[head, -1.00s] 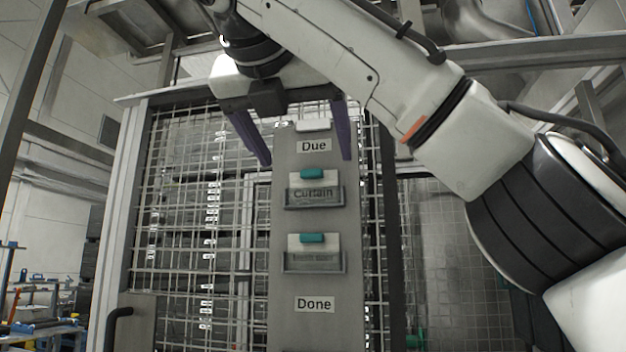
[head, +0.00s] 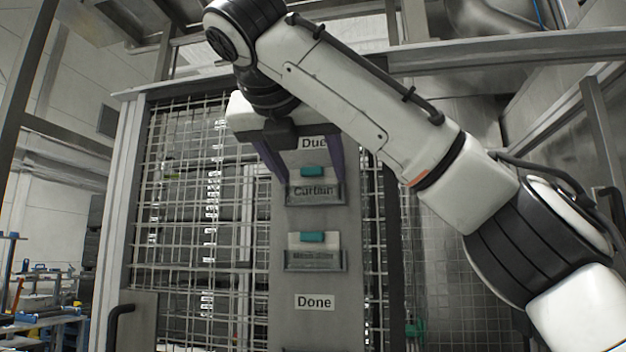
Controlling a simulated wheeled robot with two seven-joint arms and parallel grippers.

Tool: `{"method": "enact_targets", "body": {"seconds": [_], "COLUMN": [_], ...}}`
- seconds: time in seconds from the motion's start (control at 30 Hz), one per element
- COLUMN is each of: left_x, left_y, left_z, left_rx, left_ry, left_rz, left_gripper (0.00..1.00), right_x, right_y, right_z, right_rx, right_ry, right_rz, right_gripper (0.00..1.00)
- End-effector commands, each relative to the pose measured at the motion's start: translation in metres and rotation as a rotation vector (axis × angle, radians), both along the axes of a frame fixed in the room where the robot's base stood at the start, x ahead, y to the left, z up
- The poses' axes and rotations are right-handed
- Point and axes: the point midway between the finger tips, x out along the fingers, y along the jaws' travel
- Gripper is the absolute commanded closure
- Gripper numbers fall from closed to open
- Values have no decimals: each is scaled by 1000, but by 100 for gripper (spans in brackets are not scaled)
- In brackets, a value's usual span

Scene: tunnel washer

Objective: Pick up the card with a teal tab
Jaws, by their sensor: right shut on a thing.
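A white card marked "Curtain" with a teal tab (head: 312,172) stands in the upper clear holder (head: 314,199) on the grey panel, below the "Due" label. My right gripper (head: 312,180) comes down from above, its two purple fingers at the left and right edges of this card. It is shut on the card, whose lower part is still inside the holder. A second white card with a teal tab (head: 312,237) stands in the lower holder (head: 314,268); its word is hard to read. My left gripper is not in view.
The grey panel (head: 288,320) is upright, with a "Due" label (head: 314,143) partly covered by my gripper and a "Done" label (head: 314,301) below. Wire mesh (head: 180,200) flanks it. A dark handle (head: 118,320) is at lower left.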

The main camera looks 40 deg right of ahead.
Motion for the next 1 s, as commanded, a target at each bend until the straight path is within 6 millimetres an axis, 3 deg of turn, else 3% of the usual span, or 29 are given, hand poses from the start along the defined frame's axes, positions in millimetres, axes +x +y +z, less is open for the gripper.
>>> {"method": "enact_targets", "body": {"seconds": [0.37,0.73,0.87,1.0], "left_x": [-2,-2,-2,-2], "left_y": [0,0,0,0], "left_z": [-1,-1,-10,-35], "left_rx": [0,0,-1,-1], "left_ry": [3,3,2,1], "left_rz": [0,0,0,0], "left_gripper": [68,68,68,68], "right_x": [0,-1,-20,-48], "right_y": [1,1,25,56], "right_z": [5,37,34,30], "right_rx": [0,2,-4,-5], "right_ry": [-2,-2,-3,-8], "right_rz": [1,0,4,-1], "right_gripper": [59,59,59,59]}}
